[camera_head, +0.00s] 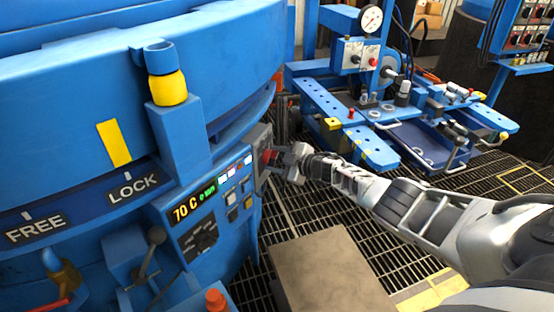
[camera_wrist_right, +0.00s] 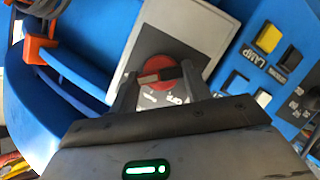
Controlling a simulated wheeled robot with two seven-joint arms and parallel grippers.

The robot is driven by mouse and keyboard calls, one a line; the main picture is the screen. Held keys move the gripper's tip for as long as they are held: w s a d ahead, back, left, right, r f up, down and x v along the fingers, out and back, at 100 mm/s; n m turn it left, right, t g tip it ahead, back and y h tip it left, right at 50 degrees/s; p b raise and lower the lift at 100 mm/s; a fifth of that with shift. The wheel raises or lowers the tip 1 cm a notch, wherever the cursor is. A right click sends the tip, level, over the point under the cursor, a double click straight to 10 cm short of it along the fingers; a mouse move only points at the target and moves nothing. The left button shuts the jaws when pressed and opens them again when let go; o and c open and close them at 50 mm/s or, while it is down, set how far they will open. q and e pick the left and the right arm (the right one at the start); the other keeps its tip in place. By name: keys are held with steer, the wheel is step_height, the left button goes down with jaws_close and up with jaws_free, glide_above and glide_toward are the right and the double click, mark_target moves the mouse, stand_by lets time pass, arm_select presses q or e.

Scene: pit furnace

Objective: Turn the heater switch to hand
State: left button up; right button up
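In the head view the red knob (camera_head: 268,156) is on the right side of the blue furnace panel. In the right wrist view the knob (camera_wrist_right: 155,85) sits between my fingers, its bar running crosswise from one finger towards the other. My right gripper (camera_head: 281,158) is at the switch. Its fingers (camera_wrist_right: 160,84) are spread apart on either side of the knob; I cannot tell whether they touch the bar. My left gripper is not in view.
The control panel (camera_head: 208,215) reads 70 C and has several lit buttons. In the right wrist view a yellow button (camera_wrist_right: 268,38) is right of the switch plate. A brown box top (camera_head: 325,275) stands below my right arm. A blue workbench (camera_head: 365,110) is behind.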

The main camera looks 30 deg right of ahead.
steer(key=o, duration=0.4)
steer(key=shift+c, duration=0.2)
arm_select(q)
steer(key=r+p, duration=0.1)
steer(key=p, duration=0.1)
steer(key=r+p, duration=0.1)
steer(key=p, duration=0.4)
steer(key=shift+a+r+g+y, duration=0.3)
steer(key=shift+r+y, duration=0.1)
arm_select(e)
steer(key=v, duration=1.6)
